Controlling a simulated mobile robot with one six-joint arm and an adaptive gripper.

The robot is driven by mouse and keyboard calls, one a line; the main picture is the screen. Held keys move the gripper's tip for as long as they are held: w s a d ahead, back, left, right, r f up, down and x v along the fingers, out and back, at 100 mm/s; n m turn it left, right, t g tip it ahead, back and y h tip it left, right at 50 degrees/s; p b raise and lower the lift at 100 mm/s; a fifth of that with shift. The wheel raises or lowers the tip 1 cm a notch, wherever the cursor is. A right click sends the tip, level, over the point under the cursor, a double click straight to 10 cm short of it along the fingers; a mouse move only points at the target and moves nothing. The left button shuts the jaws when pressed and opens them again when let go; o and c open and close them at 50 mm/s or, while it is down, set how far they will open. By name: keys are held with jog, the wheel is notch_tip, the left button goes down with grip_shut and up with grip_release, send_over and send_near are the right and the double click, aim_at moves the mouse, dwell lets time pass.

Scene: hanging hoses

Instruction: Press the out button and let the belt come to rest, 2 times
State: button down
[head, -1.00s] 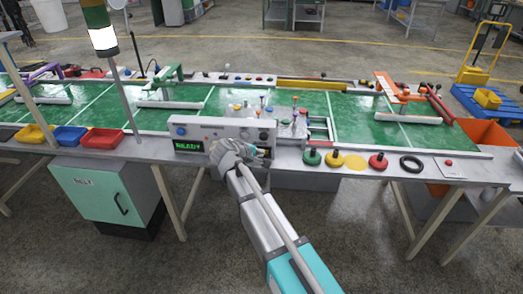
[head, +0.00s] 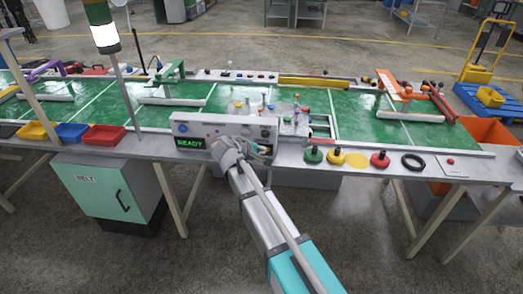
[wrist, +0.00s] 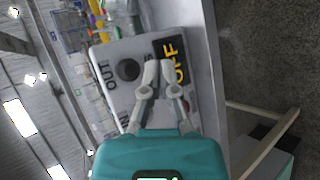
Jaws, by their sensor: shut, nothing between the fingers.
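The grey control panel (head: 222,127) stands at the table's front edge, with a green READY display (head: 190,143). In the wrist view the panel (wrist: 112,55) carries an OUT label beside a dark round button (wrist: 128,70), the out button. A yellow-on-black OFF label (wrist: 173,60) is beyond the fingers. My gripper (head: 238,149) is shut and empty at the panel's front. In the wrist view its fingertips (wrist: 161,65) lie between the out button and the OFF label. Contact with the panel cannot be told. The green belt (head: 270,100) runs behind the panel.
Several coloured pegs (head: 262,105) stand behind the panel. Green, yellow and red knobbed discs (head: 335,157) and a black ring (head: 413,162) lie to the right. Yellow, blue and red bins (head: 104,135) line the left front edge. A lamp post (head: 118,75) rises left of the panel.

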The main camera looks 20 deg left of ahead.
aim_at(267, 138)
jog(key=shift+s, duration=0.1)
jog(key=s, duration=0.1)
jog(key=s+d, duration=0.1)
jog(key=s, duration=0.1)
jog(key=shift+s, duration=0.25)
jog(key=shift+w+a, duration=0.1)
jog(key=shift+w, duration=0.05)
jog(key=shift+w+a, duration=0.3)
jog(key=shift+w, duration=1.1)
jog(key=shift+w+a, duration=0.35)
jog(key=shift+w, duration=1.05)
jog(key=shift+w+a, duration=0.3)
jog(key=shift+w, duration=1.1)
jog(key=shift+w+a, duration=0.25)
jog(key=shift+w, duration=0.65)
jog(key=shift+s, duration=0.15)
jog(key=shift+s+d, duration=0.25)
jog(key=shift+s, duration=0.65)
